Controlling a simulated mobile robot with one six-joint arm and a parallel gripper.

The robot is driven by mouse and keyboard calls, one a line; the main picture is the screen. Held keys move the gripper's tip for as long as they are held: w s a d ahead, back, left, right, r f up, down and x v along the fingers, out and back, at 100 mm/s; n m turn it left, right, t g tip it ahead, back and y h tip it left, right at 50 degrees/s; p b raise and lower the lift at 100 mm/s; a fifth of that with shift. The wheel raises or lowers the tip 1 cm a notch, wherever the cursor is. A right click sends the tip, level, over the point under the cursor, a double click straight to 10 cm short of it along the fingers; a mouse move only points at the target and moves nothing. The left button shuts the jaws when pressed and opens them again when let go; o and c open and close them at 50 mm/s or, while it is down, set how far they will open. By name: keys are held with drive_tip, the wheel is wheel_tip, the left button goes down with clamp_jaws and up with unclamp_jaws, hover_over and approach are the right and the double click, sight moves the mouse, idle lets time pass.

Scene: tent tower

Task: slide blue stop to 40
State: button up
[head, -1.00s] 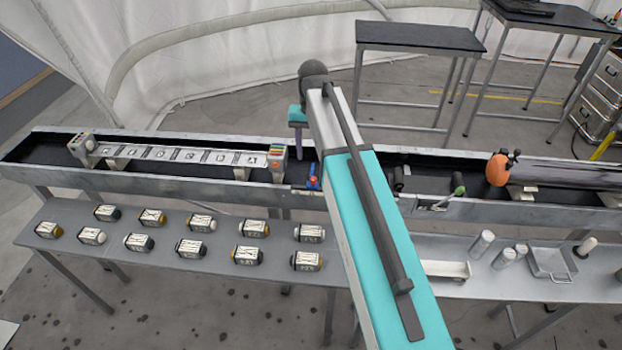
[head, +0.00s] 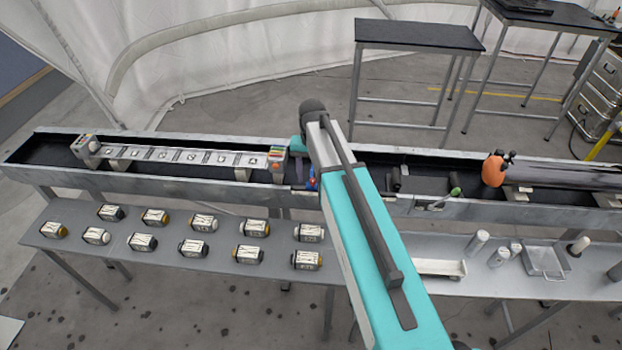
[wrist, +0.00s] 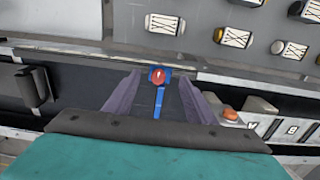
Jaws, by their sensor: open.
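The blue stop (head: 312,183) with a red knob sits on the front edge of the long trough, close left of my arm. In the wrist view the blue stop (wrist: 158,98) lies between the two purple fingers of my gripper (wrist: 161,82), its blue bar running down toward the palm. The fingers are open, with a visible gap on each side of the stop. In the head view my fingers are mostly hidden behind my wrist and the trough edge. No scale mark reading 40 is legible in either view.
The long metal trough (head: 215,185) holds a tray of lettered blocks (head: 185,156) at left and an orange piece (head: 494,170) at right. A front bench (head: 180,268) carries several labelled cylinders. A dark block (wrist: 31,87) shows at left in the wrist view.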

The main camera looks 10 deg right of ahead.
drive_tip(key=shift+f+p, duration=0.4)
drive_tip(key=shift+f, duration=0.9)
drive_tip(key=shift+c, duration=0.4)
clamp_jaws()
